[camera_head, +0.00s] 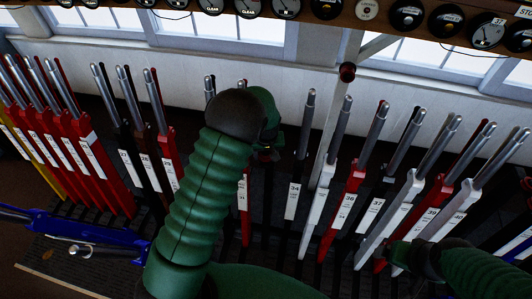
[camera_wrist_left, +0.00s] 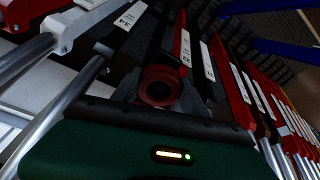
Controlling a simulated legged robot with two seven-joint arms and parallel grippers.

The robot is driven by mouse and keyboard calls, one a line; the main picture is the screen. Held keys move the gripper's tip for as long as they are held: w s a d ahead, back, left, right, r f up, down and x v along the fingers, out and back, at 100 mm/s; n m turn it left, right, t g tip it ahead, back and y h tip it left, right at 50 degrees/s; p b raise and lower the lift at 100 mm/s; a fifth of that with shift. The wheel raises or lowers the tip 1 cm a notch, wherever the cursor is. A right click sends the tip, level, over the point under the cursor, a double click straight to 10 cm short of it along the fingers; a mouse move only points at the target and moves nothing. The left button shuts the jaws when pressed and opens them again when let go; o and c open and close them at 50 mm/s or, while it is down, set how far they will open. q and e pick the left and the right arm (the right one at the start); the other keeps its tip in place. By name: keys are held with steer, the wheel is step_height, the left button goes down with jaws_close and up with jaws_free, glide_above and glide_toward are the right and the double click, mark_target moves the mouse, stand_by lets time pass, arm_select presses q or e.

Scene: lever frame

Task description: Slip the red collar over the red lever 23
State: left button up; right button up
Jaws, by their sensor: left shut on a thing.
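The red collar (camera_wrist_left: 160,86) shows in the left wrist view as a dark red ring with a round hole, held between the dark fingers of my left gripper (camera_wrist_left: 165,80). In the head view this gripper (camera_head: 266,150) is mostly hidden behind my green sleeve and dark wrist, among the middle levers. The collar is not clearly visible there. A group of red levers (camera_head: 88,160) stands at the left, with steel handles. I cannot read which is lever 23. My right gripper (camera_head: 402,258) is low at the right, partly hidden by its wrist; its jaws cannot be made out.
Black, red and white levers (camera_head: 363,205) with steel handles stand close together across the frame. A blue lever (camera_head: 95,232) leans forward at the lower left. A pale post with a dark red knob (camera_head: 347,72) rises behind. A shelf with dials (camera_head: 330,14) runs along the top.

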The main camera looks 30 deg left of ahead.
arm_select(q)
steer(key=shift+f+b, duration=0.35)
steer(key=shift+f, duration=0.25)
steer(key=o, duration=1.5)
steer(key=shift+r, duration=0.15)
steer(key=r+p, duration=0.2)
steer(key=r, duration=0.1)
steer(key=s+r+p, duration=0.1)
steer(key=r+p, duration=0.1)
steer(key=d+r+p, duration=0.1)
steer(key=r+p, duration=0.1)
steer(key=r, duration=0.1)
steer(key=shift+s+r+p, duration=0.25)
steer(key=shift+r+p, duration=0.1)
